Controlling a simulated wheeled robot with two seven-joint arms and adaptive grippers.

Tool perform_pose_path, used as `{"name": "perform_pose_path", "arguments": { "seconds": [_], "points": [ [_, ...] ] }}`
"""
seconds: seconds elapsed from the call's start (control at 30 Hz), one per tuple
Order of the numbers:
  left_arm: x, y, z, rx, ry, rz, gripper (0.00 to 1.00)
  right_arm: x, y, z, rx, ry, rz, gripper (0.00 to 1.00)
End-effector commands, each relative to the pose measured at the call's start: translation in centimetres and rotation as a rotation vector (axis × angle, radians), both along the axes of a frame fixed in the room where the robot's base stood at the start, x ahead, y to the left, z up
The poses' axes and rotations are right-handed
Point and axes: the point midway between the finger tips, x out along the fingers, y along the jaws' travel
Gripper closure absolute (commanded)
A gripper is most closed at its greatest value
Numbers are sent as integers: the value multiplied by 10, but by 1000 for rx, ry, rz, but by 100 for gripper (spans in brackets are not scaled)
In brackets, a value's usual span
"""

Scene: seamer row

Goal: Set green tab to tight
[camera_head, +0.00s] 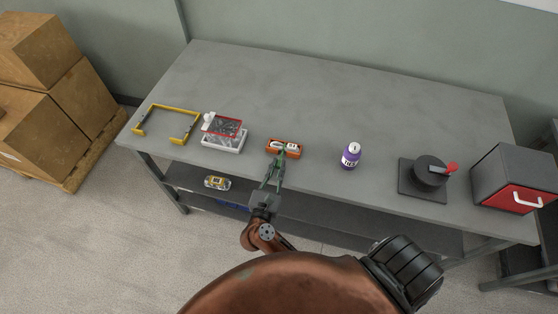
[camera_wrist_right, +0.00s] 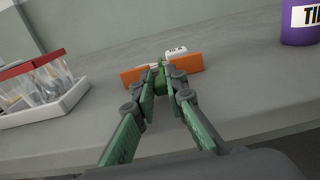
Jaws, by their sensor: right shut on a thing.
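An orange block (camera_head: 297,153) with white parts on top sits near the front edge of the table, left of the middle. In the right wrist view the orange block (camera_wrist_right: 188,63) lies straight ahead, partly hidden by my fingers. A small green tab (camera_wrist_right: 159,78) shows at its near side, between my fingertips. My right gripper (camera_head: 281,155) reaches it from the front and is shut on the green tab; in the wrist view its fingers (camera_wrist_right: 162,82) are close together. The markings are too small to read, so the tab's setting cannot be told. My left gripper is not in view.
Left of the block are a white tray (camera_head: 222,146) with a red-edged lid and a yellow frame (camera_head: 168,113). To the right stand a purple bottle (camera_head: 351,156), a dark device with a red lever (camera_head: 431,172) and a grey box with a red front (camera_head: 515,180). The back of the table is clear.

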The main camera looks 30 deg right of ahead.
Motion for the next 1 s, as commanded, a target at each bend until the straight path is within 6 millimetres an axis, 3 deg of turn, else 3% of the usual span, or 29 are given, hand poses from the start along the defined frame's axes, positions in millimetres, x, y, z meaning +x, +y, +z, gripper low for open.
{"name": "perform_pose_path", "arguments": {
  "seconds": [0.33,0.37,0.6,1.0],
  "points": [
    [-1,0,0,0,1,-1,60,-5,7,0,1,1,0,100],
    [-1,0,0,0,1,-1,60,-5,7,0,1,1,0,87],
    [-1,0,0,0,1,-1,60,-5,6,0,0,0,0,70],
    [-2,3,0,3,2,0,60,-10,12,-1,2,2,1,70]
  ]
}}
